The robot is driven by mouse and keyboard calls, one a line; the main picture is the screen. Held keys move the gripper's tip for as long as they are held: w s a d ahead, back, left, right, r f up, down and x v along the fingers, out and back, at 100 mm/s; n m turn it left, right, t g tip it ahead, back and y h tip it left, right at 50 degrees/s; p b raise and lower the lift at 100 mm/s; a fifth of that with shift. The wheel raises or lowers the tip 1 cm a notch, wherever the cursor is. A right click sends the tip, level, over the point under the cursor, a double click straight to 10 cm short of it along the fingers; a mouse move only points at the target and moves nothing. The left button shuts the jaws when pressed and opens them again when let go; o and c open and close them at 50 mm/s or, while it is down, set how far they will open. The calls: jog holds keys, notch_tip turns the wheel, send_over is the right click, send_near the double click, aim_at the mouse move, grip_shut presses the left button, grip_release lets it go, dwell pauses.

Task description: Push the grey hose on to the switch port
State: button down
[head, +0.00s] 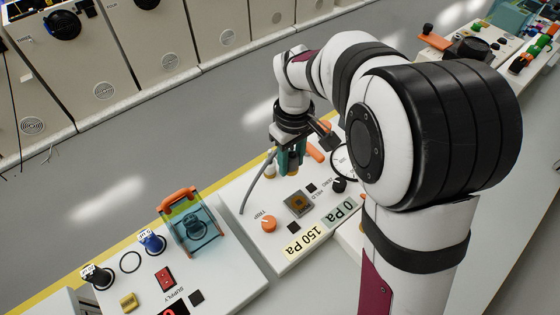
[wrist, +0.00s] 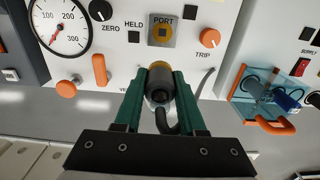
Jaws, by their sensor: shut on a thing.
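My gripper (wrist: 158,88) is shut on the end fitting of the grey hose, its two teal fingers on either side of it. The fitting (wrist: 160,80) is a dark grey cylinder with a brass-coloured ring. The grey hose (head: 257,183) trails down to the left in the head view; in the wrist view part of it (wrist: 204,83) shows at the right. The switch port (head: 300,204) is a brownish square fitting on the white panel; in the wrist view its plate (wrist: 162,30), marked PORT, lies beyond the fitting. The fitting appears apart from the port. My gripper (head: 291,158) is behind the port in the head view.
Around the port are an orange TRIP knob (head: 268,223), a black ZERO knob (head: 339,185), a gauge (wrist: 58,24) and an orange lever (wrist: 99,69). A supply panel with a clear, orange-edged cover (head: 190,222) stands to the left in the head view.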

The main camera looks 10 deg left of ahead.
aim_at(299, 202)
jog(key=s+d+f, duration=0.2)
jog(key=shift+s+d+f, duration=0.25)
jog(key=shift+s+f, duration=0.1)
jog(key=shift+f, duration=0.05)
jog(key=shift+f, duration=0.1)
jog(key=shift+f, duration=2.8)
jog(key=shift+f, duration=0.6)
jog(key=shift+c, duration=2.1)
grip_release()
